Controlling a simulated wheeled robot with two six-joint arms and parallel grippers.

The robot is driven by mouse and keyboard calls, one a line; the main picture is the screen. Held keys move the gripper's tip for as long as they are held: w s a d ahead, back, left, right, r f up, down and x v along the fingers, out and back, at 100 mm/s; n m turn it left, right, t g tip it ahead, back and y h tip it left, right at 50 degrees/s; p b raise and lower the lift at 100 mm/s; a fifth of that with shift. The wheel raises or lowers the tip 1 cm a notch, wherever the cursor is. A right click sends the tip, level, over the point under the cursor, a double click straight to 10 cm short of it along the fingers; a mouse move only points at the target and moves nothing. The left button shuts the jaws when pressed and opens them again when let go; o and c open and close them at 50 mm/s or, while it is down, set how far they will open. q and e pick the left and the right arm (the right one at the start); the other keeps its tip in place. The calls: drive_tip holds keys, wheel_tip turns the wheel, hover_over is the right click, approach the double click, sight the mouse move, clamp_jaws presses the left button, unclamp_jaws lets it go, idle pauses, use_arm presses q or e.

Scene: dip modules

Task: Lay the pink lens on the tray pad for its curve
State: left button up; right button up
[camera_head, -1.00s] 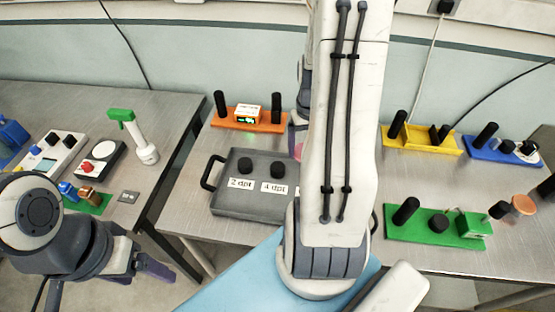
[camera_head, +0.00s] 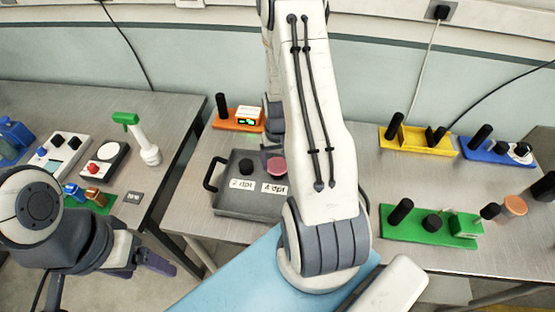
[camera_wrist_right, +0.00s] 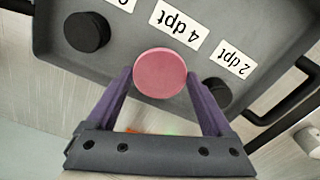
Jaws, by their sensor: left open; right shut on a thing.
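The pink lens (camera_head: 277,166) is a round disc over the grey tray (camera_head: 240,211), just behind its "4 dpt" label. My right gripper (camera_wrist_right: 160,78) is shut on the lens (camera_wrist_right: 160,74), one purple finger on each side. The pad behind "4 dpt" is hidden by the lens; I cannot tell whether they touch. A black pad (camera_head: 246,166) stands behind "2 dpt". In the wrist view another black pad (camera_wrist_right: 87,32) stands beside a partly cut-off label. My left gripper (camera_head: 148,265) is open and empty at lower left, off the tables.
An orange base (camera_head: 238,120) with a small display stands behind the tray. Yellow (camera_head: 418,140), blue (camera_head: 490,151) and green (camera_head: 415,226) fixtures stand to the right. The left table holds a green-topped bottle (camera_head: 147,151) and several small devices. My right arm hides the tray's right part.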

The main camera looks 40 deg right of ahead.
sight(277, 165)
drive_tip(key=shift+f, duration=0.1)
drive_tip(key=o, duration=1.2)
drive_tip(key=shift+f, duration=0.1)
drive_tip(key=shift+r, duration=0.4)
drive_tip(key=shift+r+b, duration=1.25)
drive_tip(key=shift+r, duration=4.6)
